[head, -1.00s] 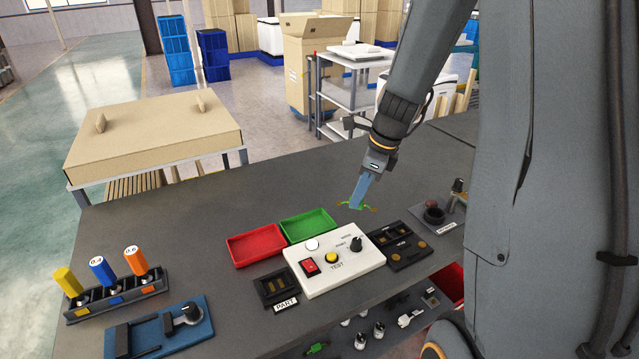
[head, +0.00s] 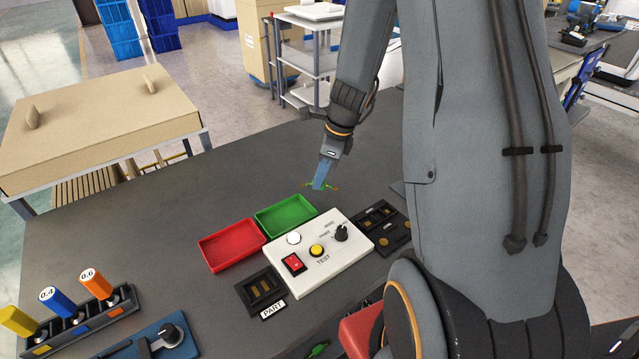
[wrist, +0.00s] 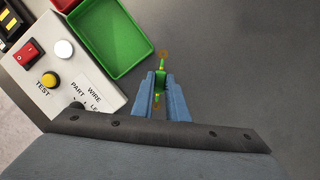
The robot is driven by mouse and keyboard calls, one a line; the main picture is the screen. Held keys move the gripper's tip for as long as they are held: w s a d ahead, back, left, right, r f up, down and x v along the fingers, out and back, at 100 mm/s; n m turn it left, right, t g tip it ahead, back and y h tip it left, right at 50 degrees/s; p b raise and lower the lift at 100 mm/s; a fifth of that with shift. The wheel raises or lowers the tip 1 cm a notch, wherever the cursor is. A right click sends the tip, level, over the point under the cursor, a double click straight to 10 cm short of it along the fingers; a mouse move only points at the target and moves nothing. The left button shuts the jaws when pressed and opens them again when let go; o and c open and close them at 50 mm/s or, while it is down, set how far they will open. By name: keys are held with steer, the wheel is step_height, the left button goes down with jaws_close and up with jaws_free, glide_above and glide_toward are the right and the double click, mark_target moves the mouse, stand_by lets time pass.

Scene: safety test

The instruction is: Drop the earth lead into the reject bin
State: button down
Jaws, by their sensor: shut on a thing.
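The earth lead is a short green and yellow piece with copper-coloured ends (wrist: 162,64); in the head view it shows small at the fingertips (head: 309,184). My gripper (wrist: 160,84) is shut on its middle, with the ends sticking out. In the head view my gripper (head: 320,184) is above the bench, just behind and to the right of the green tray. The red tray (head: 231,246), which looks like the reject bin, lies left of the green tray and appears empty. Only its edge shows in the wrist view (wrist: 68,3).
The green tray (head: 286,216) is empty and lies between my gripper and the red tray. A white test box (head: 340,262) stands in front of the trays. A screwdriver rack (head: 80,325) is at the front left. The bench behind the trays is clear.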

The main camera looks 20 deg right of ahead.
steer(key=shift+f, duration=1.5)
steer(key=shift+f, duration=0.1)
steer(key=c, duration=1.7)
jaws_free()
steer(key=shift+c, duration=0.2)
